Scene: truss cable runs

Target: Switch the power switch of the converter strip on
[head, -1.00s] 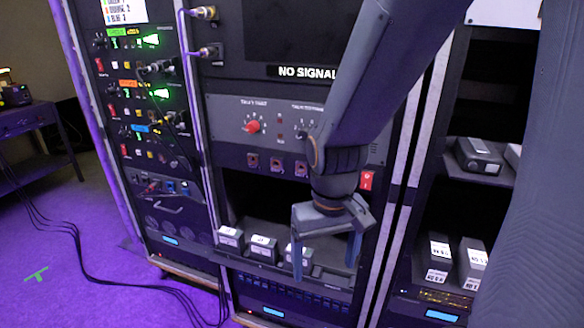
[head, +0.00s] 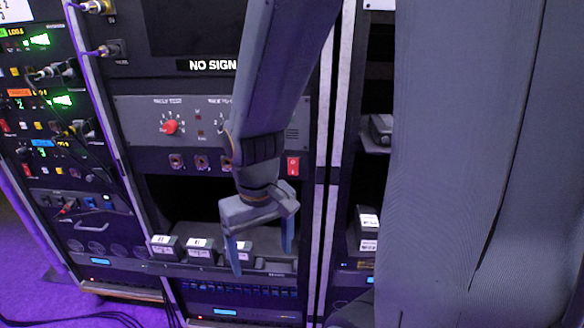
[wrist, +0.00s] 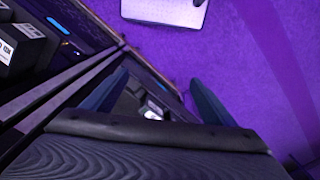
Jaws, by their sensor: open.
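My gripper (head: 262,255) hangs fingers-down in front of the middle rack, open and empty. Its two blue fingers also show apart in the wrist view (wrist: 155,95). A red rocker switch (head: 293,166) sits on the middle rack's panel, up and right of the gripper and apart from it. The left rack holds stacked strips with green displays, cables and small red switches (head: 27,169). No readable label tells me which one is the converter strip or its power switch. My arm hides part of the middle panel.
A red knob (head: 170,127) is on the middle panel, under a dark NO SIGNAL screen (head: 196,30). Several labelled boxes (head: 200,250) stand on the shelf beside my gripper. Cables hang along the left rack. Purple floor (wrist: 262,75) is open below.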

